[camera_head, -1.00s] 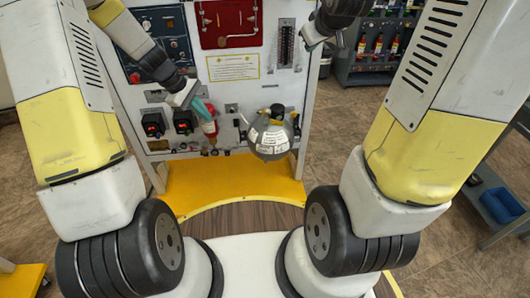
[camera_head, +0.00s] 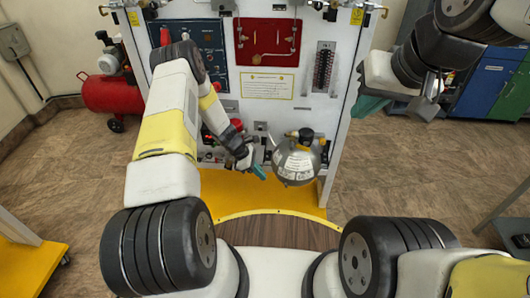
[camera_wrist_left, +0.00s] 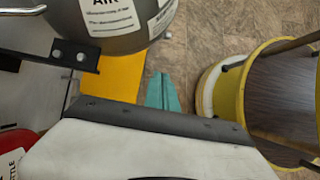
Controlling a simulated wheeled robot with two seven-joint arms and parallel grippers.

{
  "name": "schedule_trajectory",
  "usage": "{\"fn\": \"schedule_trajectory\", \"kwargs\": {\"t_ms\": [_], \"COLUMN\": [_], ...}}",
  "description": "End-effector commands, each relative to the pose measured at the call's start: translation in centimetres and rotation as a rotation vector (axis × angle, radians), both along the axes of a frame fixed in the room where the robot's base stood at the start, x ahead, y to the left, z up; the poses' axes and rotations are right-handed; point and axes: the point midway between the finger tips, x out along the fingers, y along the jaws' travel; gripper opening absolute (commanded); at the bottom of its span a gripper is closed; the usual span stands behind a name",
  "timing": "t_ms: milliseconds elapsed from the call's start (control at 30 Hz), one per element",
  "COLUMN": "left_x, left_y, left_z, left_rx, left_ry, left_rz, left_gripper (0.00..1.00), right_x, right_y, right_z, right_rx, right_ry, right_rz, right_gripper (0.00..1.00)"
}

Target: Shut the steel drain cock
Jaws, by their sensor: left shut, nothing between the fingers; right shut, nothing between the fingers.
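I cannot clearly make out the steel drain cock; small fittings on the panel's lower part (camera_head: 210,157) are partly hidden behind my left arm. My left gripper (camera_head: 259,172) is shut and empty, just left of the grey air cylinder (camera_head: 292,166) and in front of the panel. In the left wrist view its teal fingertips (camera_wrist_left: 163,92) point over the floor, with the cylinder (camera_wrist_left: 112,32) above. A pale rod (camera_wrist_left: 22,11) shows at that view's top left; I cannot tell whether it is the cock. My right gripper (camera_head: 370,106) is shut and empty, right of the panel.
The panel carries a red plate (camera_head: 266,42) and a gauge column (camera_head: 323,66). A yellow base (camera_head: 225,190) lies below. A dark bracket (camera_wrist_left: 70,55) and a red bottle (camera_wrist_left: 17,152) are close to my left gripper. Open floor (camera_head: 400,165) lies to the right.

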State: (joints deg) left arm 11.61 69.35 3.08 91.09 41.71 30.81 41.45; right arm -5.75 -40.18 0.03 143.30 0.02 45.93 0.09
Motion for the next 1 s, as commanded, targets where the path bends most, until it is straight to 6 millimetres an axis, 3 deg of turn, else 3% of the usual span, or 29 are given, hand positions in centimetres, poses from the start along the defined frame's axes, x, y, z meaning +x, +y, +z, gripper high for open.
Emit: {"fn": "schedule_trajectory", "kwargs": {"t_ms": [267, 533, 1000], "left_x": [-0.1, 0.0, 0.0], "left_y": [-3.3, -6.6, -7.1], "left_z": [-5.2, -4.0, -3.7], "left_rx": [-0.001, -0.001, 0.003], "left_ry": [0.001, -0.001, -0.001], "left_rz": [-0.002, -0.002, -0.002], "left_gripper": [0.00, 0.00, 0.00], "right_x": [0.0, 0.1, 0.1], "right_y": [0.0, 0.0, 0.0], "right_z": [0.0, 0.0, 0.0], "right_rx": [0.000, 0.000, 0.000], "right_ry": [-0.001, -0.001, -0.002], "right_rz": [0.001, 0.001, 0.001], "right_gripper": [0.00, 0.00, 0.00]}}
